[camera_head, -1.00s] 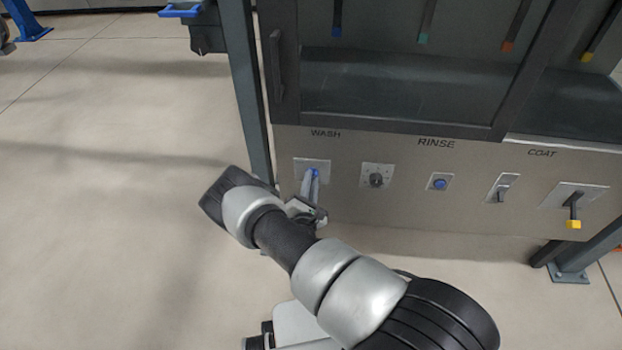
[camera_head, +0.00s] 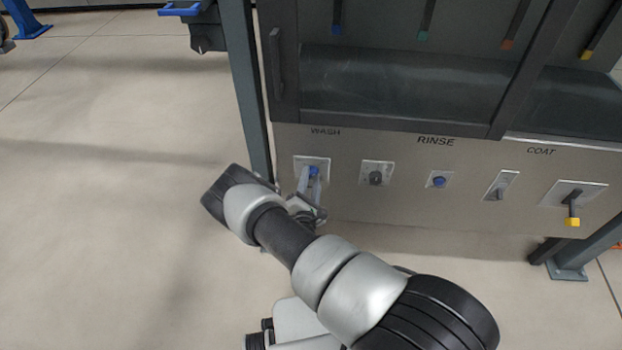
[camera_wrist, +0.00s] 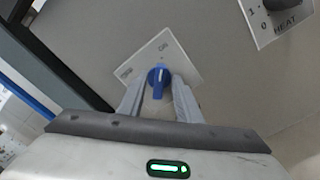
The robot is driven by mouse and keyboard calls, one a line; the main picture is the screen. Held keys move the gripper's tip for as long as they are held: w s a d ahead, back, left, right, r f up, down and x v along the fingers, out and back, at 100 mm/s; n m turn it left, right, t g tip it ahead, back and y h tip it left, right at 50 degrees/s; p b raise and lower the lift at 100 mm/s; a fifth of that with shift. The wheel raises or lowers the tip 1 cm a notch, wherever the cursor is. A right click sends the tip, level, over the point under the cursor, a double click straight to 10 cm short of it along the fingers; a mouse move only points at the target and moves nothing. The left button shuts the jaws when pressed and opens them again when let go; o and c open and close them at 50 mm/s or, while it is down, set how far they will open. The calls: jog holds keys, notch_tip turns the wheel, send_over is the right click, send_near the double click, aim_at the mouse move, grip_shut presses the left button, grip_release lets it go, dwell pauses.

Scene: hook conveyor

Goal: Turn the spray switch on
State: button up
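The spray switch is a blue rotary knob (camera_wrist: 158,79) with a white pointer line, on a light square plate (camera_wrist: 182,58) marked ON at its top corner; the other marking is too small to read surely. In the head view the blue knob (camera_head: 314,171) is on the panel under WASH. My gripper (camera_wrist: 158,84) is open, with one finger at each side of the knob. Gaps seem to show between fingers and knob in the wrist view; contact cannot be told. In the head view my gripper (camera_head: 309,182) is right in front of the plate.
Further right on the panel are a blue button (camera_head: 439,182), a small lever switch (camera_head: 499,188) and a yellow-tipped handle (camera_head: 572,210). A dark frame post (camera_head: 247,95) stands close at left.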

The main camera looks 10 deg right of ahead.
jog(key=shift+s, duration=0.1)
jog(key=p+v, duration=0.2)
jog(key=v, duration=1.5)
jog(key=shift+s+r, duration=0.1)
